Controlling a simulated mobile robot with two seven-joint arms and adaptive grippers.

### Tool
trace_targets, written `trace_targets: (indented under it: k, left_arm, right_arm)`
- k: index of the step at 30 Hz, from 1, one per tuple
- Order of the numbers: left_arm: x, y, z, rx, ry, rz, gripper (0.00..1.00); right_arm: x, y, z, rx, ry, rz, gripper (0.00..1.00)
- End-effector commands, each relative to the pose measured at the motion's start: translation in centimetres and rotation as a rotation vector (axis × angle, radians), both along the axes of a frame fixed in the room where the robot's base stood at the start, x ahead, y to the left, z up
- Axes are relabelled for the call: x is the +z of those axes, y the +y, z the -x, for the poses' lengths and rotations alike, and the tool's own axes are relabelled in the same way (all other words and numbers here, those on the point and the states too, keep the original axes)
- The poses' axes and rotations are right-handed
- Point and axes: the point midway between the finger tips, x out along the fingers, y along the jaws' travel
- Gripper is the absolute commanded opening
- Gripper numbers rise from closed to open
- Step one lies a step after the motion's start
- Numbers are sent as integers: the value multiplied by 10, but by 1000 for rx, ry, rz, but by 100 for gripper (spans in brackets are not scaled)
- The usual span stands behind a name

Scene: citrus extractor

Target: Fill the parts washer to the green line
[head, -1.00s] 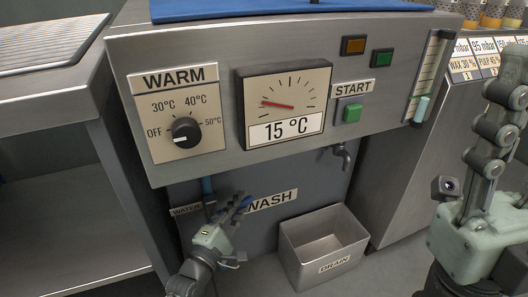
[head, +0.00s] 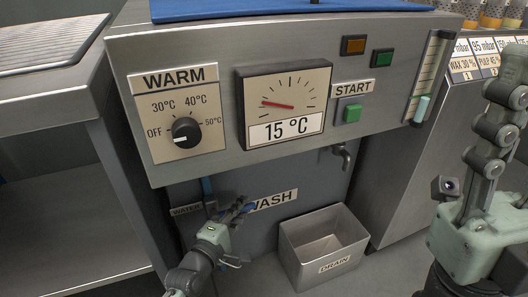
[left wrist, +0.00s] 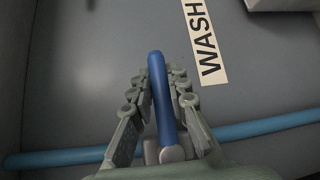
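The parts washer (head: 225,55) is a grey metal cabinet with a WARM dial at OFF and a gauge reading 15 °C. Its upright level gauge (head: 430,75) is at the right end of the panel, with a pale block low in it.
A DRAIN bin (head: 322,247) stands on the floor under a small spout (head: 343,155). The START button (head: 352,112) is on the panel. A metal bench (head: 60,130) stands at left. A blue mat (head: 270,8) lies on top of the washer.

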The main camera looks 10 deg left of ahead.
Motion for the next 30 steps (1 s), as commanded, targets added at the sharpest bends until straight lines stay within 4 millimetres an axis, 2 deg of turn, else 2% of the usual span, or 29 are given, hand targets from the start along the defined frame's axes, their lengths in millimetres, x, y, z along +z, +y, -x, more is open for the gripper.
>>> trace_targets:
  k: [1,5,6,16,30]
  left_arm:
    - [1,2,-1,2,-5,-1,23]
    - [1,1,0,1,-5,1,39]
    - [1,1,0,1,-5,1,39]
    - [1,-2,-2,-1,-4,4,39]
    - [1,-26,-17,-1,-3,6,39]
  right_arm:
    - [0,0,0,0,0,0,40]
    - [0,0,0,0,0,0,40]
    - [0,0,0,0,0,0,40]
    - [0,1,-1,1,4,1,40]
    - [10,0,0,0,1,0,40]
